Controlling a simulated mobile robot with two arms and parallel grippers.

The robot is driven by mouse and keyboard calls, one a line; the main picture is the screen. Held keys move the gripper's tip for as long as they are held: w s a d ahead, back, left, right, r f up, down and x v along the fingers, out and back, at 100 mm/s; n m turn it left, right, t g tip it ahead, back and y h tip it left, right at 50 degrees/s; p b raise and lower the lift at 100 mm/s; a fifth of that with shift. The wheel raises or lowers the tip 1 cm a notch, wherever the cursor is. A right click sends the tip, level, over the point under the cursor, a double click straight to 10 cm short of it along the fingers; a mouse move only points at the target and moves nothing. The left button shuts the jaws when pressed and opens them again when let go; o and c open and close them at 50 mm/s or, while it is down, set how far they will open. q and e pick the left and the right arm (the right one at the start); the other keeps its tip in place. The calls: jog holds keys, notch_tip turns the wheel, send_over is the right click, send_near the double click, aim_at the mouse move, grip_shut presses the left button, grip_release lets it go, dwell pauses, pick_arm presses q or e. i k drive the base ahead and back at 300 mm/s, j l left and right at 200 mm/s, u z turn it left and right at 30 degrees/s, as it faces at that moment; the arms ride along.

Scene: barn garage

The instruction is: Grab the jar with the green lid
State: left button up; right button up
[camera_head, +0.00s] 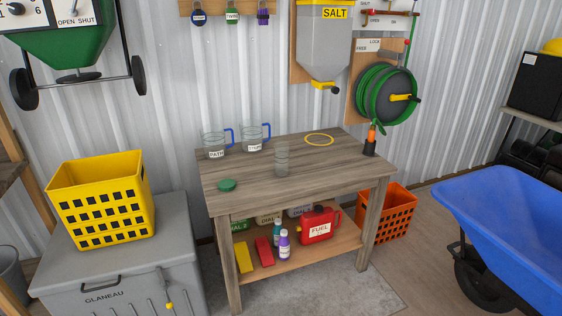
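A clear glass jar (282,160) stands upright on the wooden workbench (320,177), near its middle, and looks open at the top. A small green lid (227,185) lies flat on the bench top near its front left corner, apart from the jar. No jar with a green lid fitted on it shows. Neither of my grippers is in view.
Two clear jugs with blue handles, one (213,144) further left, stand at the bench's back left. A yellow ring (319,140) lies at the back. A yellow crate (101,200) sits on a grey chest at left. A blue wheelbarrow (510,235) stands at right.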

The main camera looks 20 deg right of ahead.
aim_at(281, 148)
jog(key=i+j, duration=0.1)
jog(key=i, duration=0.3)
jog(key=i+j+z, duration=0.1)
jog(key=i, duration=0.35)
